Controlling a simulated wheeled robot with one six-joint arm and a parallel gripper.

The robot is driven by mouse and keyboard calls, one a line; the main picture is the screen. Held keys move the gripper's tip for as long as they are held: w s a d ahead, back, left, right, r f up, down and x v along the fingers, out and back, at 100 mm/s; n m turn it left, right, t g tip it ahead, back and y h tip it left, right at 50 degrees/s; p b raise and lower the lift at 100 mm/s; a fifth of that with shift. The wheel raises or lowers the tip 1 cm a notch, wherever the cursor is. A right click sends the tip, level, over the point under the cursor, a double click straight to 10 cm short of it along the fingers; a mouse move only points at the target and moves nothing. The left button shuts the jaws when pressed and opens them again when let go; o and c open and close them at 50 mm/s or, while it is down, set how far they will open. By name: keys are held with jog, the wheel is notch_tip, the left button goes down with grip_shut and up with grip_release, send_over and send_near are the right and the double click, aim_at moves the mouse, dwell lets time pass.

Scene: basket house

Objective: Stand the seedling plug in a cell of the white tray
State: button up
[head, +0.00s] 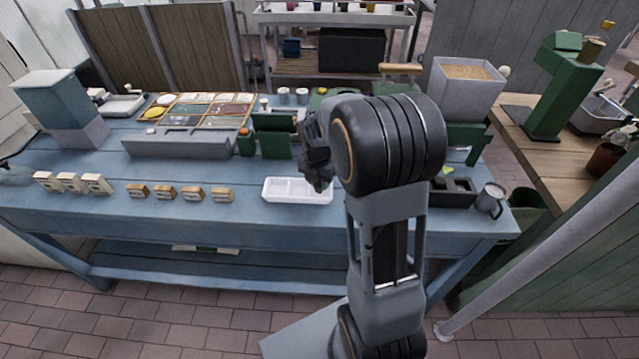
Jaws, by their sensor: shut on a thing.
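The white tray (297,190) lies near the front edge of the blue bench, with shallow cells open to the top. My gripper (318,178) is over the tray's right end, pointing down, with its black fingers shut on the seedling plug. The plug is hardly distinguishable from the dark fingers, and its tilt and height above the tray cannot be told. My arm hides the bench just right of the tray.
A black tray (452,192) with a bit of yellow-green in it and a grey mug (490,200) stand at the right. Small wooden blocks (193,194) line the front left. Green boxes (275,145) stand behind the white tray.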

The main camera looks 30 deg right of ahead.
jog(key=shift+f, duration=0.7)
jog(key=shift+f, duration=0.2)
jog(key=o, duration=0.6)
